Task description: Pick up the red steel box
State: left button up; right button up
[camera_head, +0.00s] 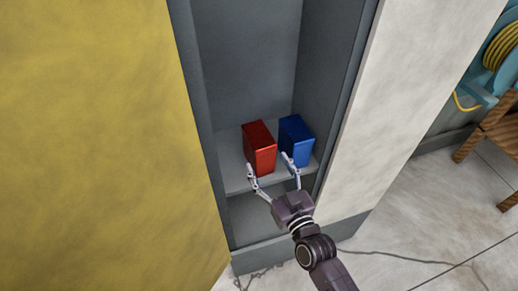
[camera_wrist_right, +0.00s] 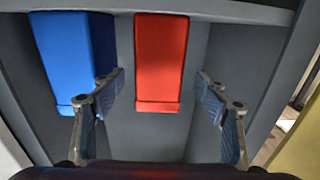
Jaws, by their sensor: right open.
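The red steel box (camera_head: 260,149) stands upright on a grey cabinet shelf, to the left of a blue box (camera_head: 296,140). My right gripper (camera_head: 270,165) is open at the shelf's front edge, with its fingers spread in front of the boxes. In the right wrist view the red box (camera_wrist_right: 161,65) lies ahead between the open fingers (camera_wrist_right: 160,95), with gaps at both sides. The blue box (camera_wrist_right: 77,60) is at the left there, and the left-hand finger overlaps its lower right part in the picture. My left gripper is not in view.
The cabinet's grey side walls (camera_head: 192,75) enclose the shelf (camera_head: 232,165) closely. A yellow panel (camera_head: 90,140) is at the left and a whitish panel (camera_head: 415,95) at the right. A wooden stand and yellow coil (camera_head: 503,45) are at the far right.

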aim_at(259, 146)
jog(key=p+x, duration=0.1)
jog(key=x, duration=0.6)
jog(key=shift+w, duration=0.45)
jog(key=shift+r, duration=0.1)
jog(key=c, duration=1.7)
jog(key=shift+r, duration=0.15)
jog(key=shift+c, duration=0.3)
